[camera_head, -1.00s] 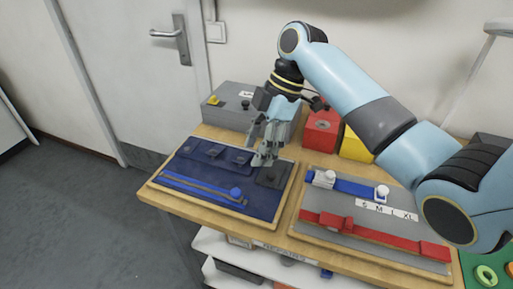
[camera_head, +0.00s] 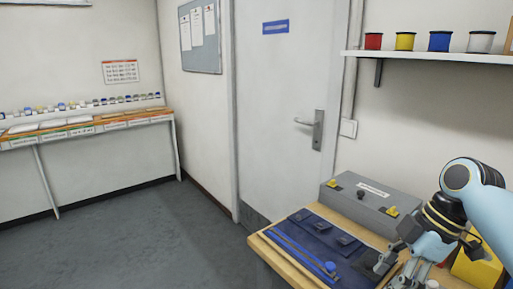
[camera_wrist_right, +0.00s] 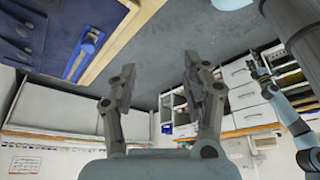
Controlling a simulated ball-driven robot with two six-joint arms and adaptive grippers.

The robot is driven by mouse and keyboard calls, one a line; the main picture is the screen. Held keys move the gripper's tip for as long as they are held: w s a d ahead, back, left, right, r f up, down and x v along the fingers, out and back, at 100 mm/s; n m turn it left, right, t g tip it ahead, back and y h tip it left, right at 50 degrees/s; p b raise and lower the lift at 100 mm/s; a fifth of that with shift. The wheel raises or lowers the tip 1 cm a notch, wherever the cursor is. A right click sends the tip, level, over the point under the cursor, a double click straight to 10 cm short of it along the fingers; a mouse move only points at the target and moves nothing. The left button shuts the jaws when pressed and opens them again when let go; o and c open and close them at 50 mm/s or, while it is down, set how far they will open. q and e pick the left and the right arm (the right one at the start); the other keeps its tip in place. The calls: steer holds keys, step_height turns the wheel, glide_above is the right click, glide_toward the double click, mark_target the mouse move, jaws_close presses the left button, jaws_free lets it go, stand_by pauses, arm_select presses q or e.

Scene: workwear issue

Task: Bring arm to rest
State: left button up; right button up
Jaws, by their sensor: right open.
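My right arm enters the head view at the lower right edge. Its right gripper (camera_head: 400,280) hangs by the right end of the blue board, partly cut off by the frame. In the right wrist view the right gripper (camera_wrist_right: 158,88) has its two fingers well apart, with nothing between them and grey floor behind. The blue board (camera_head: 305,258) lies on the wooden table with a blue strap and buckle (camera_wrist_right: 88,42), clear of the fingers. Another light blue arm of mine shows at the right of the wrist view; its left gripper (camera_wrist_right: 262,78) is too small to read.
A grey box (camera_head: 362,208) stands behind the blue board, with a yellow bin (camera_head: 478,268) to the right. A door (camera_head: 285,120) is behind. A shelf (camera_head: 435,56) with coloured pots is on the wall. Open floor (camera_head: 160,240) lies left of the table.

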steer(key=s+f+m+t+h, duration=0.1)
steer(key=s+f+m+h, duration=0.2)
steer(key=s+m, duration=0.7)
steer(key=s+d+r+m+t+h, duration=0.1)
steer(key=s+r+m, duration=0.15)
steer(key=s, duration=0.45)
steer(key=s+d+r+m+t+h, duration=0.1)
steer(key=s+d+r+m, duration=0.15)
steer(key=s, duration=0.55)
step_height(320, 180, down, 35)
steer(key=s+d+m+g+b, duration=0.1)
steer(key=d+b, duration=0.1)
steer(key=b, duration=0.7)
arm_select(q)
step_height(320, 180, down, 18)
steer(key=b, duration=0.8)
steer(key=shift+w+r+b, duration=0.2)
steer(key=shift+w+b, duration=0.05)
steer(key=shift+b, duration=0.05)
arm_select(e)
steer(key=s+f+g, duration=0.1)
steer(key=s+f, duration=0.8)
steer(key=f, duration=0.3)
steer(key=s+f, duration=1)
steer(key=f, duration=0.3)
steer(key=shift+d+f+g, duration=0.15)
steer(key=shift+d+g, duration=0.25)
